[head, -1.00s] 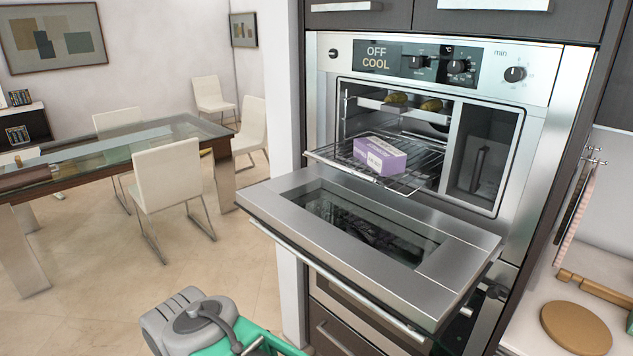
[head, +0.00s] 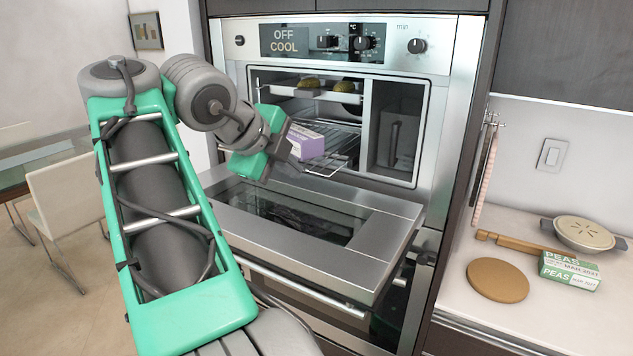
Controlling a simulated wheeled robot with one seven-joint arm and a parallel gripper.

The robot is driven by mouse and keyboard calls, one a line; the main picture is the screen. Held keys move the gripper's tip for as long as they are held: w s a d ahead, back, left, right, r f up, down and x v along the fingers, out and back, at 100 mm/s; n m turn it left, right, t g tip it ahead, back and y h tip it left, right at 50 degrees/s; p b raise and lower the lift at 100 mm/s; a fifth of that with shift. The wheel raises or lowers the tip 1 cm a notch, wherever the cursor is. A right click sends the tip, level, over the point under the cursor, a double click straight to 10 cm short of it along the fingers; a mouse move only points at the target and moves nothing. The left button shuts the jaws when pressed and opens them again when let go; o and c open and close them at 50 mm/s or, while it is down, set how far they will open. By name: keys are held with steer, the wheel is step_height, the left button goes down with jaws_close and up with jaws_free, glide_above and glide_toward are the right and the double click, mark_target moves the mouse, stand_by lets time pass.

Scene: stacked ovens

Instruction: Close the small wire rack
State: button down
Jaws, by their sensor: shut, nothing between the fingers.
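The small wire rack (head: 343,153) sticks out of the upper oven (head: 437,115) over its lowered door. A purple and white box (head: 307,143) rests on the rack. My gripper (head: 292,160) is shut and empty, in front of the left part of the rack and near the box. It covers the rack's left side and part of its front edge. I cannot tell whether the gripper touches the rack or the box.
The oven door (head: 380,243) hangs open below the rack. A shelf with food (head: 308,90) sits higher inside the oven. The counter at right holds a round board (head: 497,280), a PEAS box (head: 568,270) and a covered pan (head: 584,234).

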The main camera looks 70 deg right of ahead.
steer(key=b+x, duration=0.1)
steer(key=x, duration=0.7)
steer(key=shift+s, duration=0.1)
steer(key=d, duration=0.1)
steer(key=d+p, duration=0.1)
steer(key=shift+s+d+r, duration=0.15)
steer(key=shift+d+r, duration=0.15)
steer(key=shift+r, duration=0.05)
steer(key=shift+d+f, duration=0.1)
steer(key=shift+d, duration=0.35)
steer(key=shift+d, duration=0.1)
